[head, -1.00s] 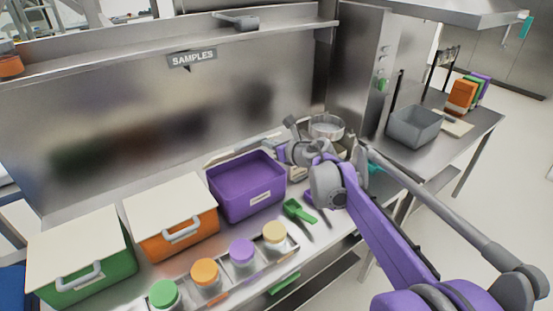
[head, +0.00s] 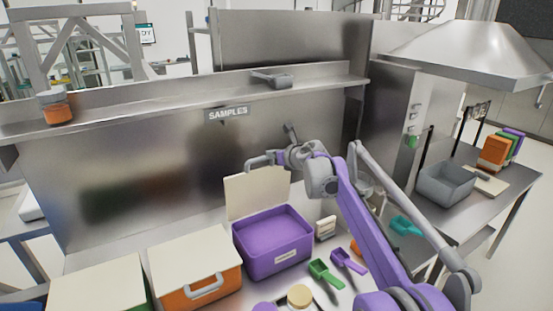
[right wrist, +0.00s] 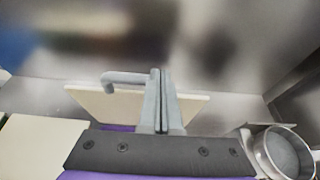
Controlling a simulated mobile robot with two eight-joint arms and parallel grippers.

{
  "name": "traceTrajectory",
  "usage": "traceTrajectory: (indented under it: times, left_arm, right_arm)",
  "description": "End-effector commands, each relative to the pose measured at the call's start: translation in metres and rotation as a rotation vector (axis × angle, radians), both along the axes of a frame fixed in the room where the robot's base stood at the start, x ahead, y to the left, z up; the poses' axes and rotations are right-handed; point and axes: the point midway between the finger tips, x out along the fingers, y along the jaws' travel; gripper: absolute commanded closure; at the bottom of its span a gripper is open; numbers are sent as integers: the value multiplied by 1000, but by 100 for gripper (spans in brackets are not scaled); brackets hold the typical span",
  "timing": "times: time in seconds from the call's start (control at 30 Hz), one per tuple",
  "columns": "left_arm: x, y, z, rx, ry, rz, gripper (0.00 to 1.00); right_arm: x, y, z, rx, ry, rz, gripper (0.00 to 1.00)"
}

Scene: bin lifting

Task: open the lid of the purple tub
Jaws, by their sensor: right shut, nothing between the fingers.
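The purple tub (head: 272,262) stands on the steel bench in the head view, its inside open to view. Its cream lid (head: 250,197) stands up behind the opening, along the tub's back edge. The grey lid handle (head: 258,161) shows above the lid's top edge. My right gripper (head: 279,157) is at the lid's top edge, beside the handle. In the right wrist view, its fingers (right wrist: 161,80) are shut with nothing between them. The handle (right wrist: 125,78) is just left of them; I cannot tell whether they touch. My left gripper is not in view.
An orange tub (head: 205,288) with a closed cream lid stands left of the purple one. Green (head: 325,274) and purple (head: 348,261) scoops lie to its right. A shelf (head: 180,103) runs along the back panel. A metal pot (right wrist: 283,152) is right of my gripper in the wrist view.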

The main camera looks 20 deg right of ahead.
Motion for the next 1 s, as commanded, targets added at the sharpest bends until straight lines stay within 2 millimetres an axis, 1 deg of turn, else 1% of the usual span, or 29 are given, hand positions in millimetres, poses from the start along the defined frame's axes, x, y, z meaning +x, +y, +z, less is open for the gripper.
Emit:
traceTrajectory:
  times: [0.2, 0.67, 0.77, 0.87, 1.0]
  left_arm:
    - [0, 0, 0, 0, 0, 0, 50]
    - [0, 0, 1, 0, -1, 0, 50]
    - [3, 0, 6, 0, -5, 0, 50]
    - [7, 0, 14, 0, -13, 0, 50]
    - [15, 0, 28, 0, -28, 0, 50]
  right_arm:
    - [4, 0, 1, 0, 0, 0, 100]
    - [4, 0, 2, 0, 0, 0, 100]
    - [3, 0, 11, 0, -1, -1, 100]
    - [1, -1, 29, 0, -3, -1, 100]
    - [-4, -1, 60, 0, -6, 0, 100]
